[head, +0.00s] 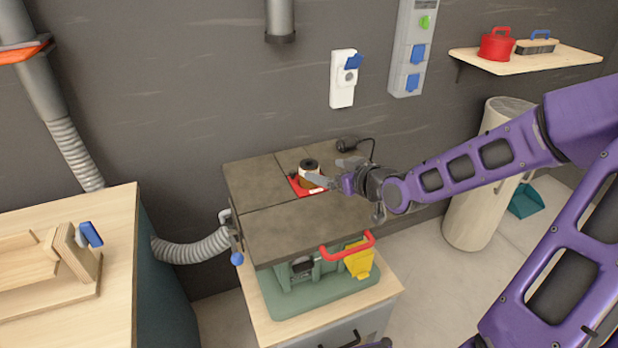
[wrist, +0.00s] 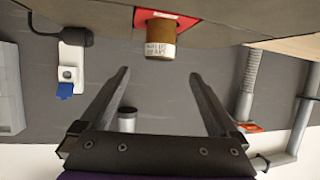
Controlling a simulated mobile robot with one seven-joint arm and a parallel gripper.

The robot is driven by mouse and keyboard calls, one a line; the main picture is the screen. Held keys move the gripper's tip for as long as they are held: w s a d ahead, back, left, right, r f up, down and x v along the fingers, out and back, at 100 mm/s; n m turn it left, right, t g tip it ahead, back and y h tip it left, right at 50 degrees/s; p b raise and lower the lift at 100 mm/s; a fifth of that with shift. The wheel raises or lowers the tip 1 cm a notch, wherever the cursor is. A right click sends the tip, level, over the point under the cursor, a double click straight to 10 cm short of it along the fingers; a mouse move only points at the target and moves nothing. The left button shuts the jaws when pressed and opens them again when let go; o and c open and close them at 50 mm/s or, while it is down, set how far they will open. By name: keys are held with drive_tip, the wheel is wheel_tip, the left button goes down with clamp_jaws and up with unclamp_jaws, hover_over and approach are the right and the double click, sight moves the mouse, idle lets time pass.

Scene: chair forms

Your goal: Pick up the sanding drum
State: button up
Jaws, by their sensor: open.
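The sanding drum (head: 309,173) is a short brown cylinder with a dark top. It stands upright on a red plate (head: 297,186) set in the grey machine table (head: 285,222). In the wrist view, which looks upside down, the drum (wrist: 159,38) shows a pale printed band and hangs from the red plate (wrist: 182,27). My gripper (head: 333,172) is just right of the drum in the head view, low over the table. Its fingers are apart with nothing between them. In the wrist view the drum lies beyond the gap between the fingertips (wrist: 159,73), roughly centred.
A dark plug with a cable (head: 350,144) lies at the table's back edge. A red handle (head: 348,246) sticks out in front. A grey hose (head: 195,247) runs at left beside a wooden bench (head: 118,240). A beige cylinder (head: 470,205) stands at right.

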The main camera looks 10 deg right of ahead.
sight(311, 165)
drive_tip(key=b+x, duration=0.1)
drive_tip(key=x, duration=0.8)
drive_tip(key=shift+w+f+b, duration=0.1)
drive_tip(key=shift+w+b, duration=0.05)
drive_tip(key=shift+b, duration=0.15)
clamp_jaws()
